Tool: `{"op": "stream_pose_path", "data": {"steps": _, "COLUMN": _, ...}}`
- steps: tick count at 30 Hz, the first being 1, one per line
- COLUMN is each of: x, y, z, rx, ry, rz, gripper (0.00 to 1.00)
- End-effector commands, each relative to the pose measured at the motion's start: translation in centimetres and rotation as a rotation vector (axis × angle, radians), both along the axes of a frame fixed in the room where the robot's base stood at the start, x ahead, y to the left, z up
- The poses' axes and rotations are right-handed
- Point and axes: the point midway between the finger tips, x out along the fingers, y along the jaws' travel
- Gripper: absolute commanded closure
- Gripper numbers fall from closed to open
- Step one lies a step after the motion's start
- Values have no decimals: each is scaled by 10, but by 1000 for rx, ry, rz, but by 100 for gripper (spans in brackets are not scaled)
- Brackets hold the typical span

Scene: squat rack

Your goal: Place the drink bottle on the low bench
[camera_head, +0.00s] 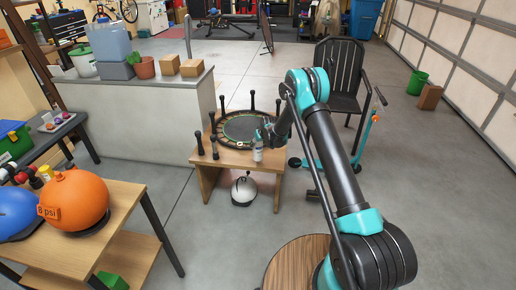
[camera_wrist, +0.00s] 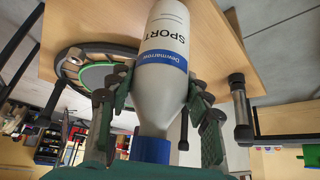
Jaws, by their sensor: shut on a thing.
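The drink bottle (camera_head: 257,153) is white with a blue band and SPORT lettering, seen large in the wrist view (camera_wrist: 166,70), with its blue cap (camera_wrist: 150,148) towards my wrist. My gripper (camera_head: 267,133) is shut on the bottle, with green-grey fingers on both sides of it in the wrist view (camera_wrist: 155,105). The low bench (camera_head: 230,158) is a light wooden bench at mid-floor; its top also fills the upper wrist view (camera_wrist: 215,50). The bottle is at the bench's front right part; I cannot tell whether its base touches the wood.
A small round trampoline (camera_head: 243,127) with upright dark legs covers much of the bench top. A kettlebell-like silver object (camera_head: 244,190) sits below the bench. A black chair (camera_head: 338,75) and a teal scooter (camera_head: 365,135) stand right. A white counter (camera_head: 140,115) stands left.

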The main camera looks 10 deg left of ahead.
Motion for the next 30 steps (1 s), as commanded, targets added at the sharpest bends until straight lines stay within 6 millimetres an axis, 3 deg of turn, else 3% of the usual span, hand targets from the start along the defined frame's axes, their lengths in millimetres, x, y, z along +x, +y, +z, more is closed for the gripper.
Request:
{"op": "stream_pose_path", "data": {"steps": 5, "x": 0, "y": 0, "z": -23, "rx": 0, "ry": 0, "rz": 0, "gripper": 88}}
{"op": "stream_pose_path", "data": {"steps": 16, "x": 0, "y": 0, "z": -27, "rx": 0, "ry": 0, "rz": 0, "gripper": 88}}
{"op": "stream_pose_path", "data": {"steps": 17, "x": 0, "y": 0, "z": -27, "rx": 0, "ry": 0, "rz": 0, "gripper": 48}}
{"op": "stream_pose_path", "data": {"steps": 18, "x": 0, "y": 0, "z": -27, "rx": 0, "ry": 0, "rz": 0, "gripper": 43}}
{"op": "stream_pose_path", "data": {"steps": 21, "x": 0, "y": 0, "z": -27, "rx": 0, "ry": 0, "rz": 0, "gripper": 31}}
{"op": "stream_pose_path", "data": {"steps": 30, "x": 0, "y": 0, "z": -26, "rx": 0, "ry": 0, "rz": 0, "gripper": 30}}
